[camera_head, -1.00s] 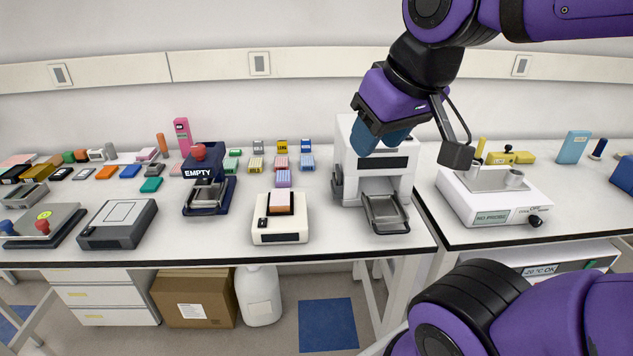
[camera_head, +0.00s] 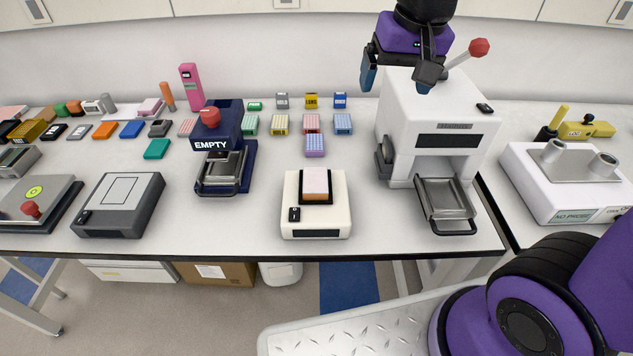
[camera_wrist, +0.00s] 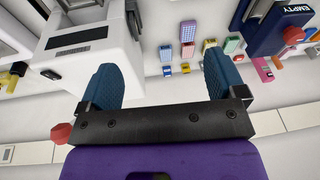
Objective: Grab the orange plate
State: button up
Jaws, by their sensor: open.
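A plate with a pale pinkish-orange top and orange side (camera_head: 316,182) sits in the black holder of a cream bench device (camera_head: 297,218) near the bench's front. A flat orange block (camera_head: 105,130) lies farther left; I cannot tell for sure which is the orange plate. My gripper (camera_head: 396,78) is open and empty, above the back of the tall white machine, up and right of the cream device. In the wrist view its blue fingers (camera_wrist: 160,82) are spread wide with nothing between them. Neither orange item shows clearly there.
The tall white machine (camera_head: 440,100) has a red-knobbed lever (camera_head: 479,47) close to my gripper and an extended tray (camera_head: 446,203). Several coloured plates, including a purple one (camera_head: 316,146), stand behind the cream device. A navy "EMPTY" device (camera_head: 218,140) is left. Bare bench surrounds the cream device.

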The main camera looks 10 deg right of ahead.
jog(key=w+a+f+g, duration=0.2)
jog(key=w+a+f, duration=0.4)
jog(key=a+f, duration=0.4)
jog(key=m, duration=0.1)
send_over(315, 180)
jog(key=shift+h, duration=0.4)
notch_tip(315, 180, down, 9)
jog(key=shift+w, duration=0.1)
jog(key=shift+f, duration=3.3)
jog(key=c, duration=1)
jog(key=shift+r, duration=0.15)
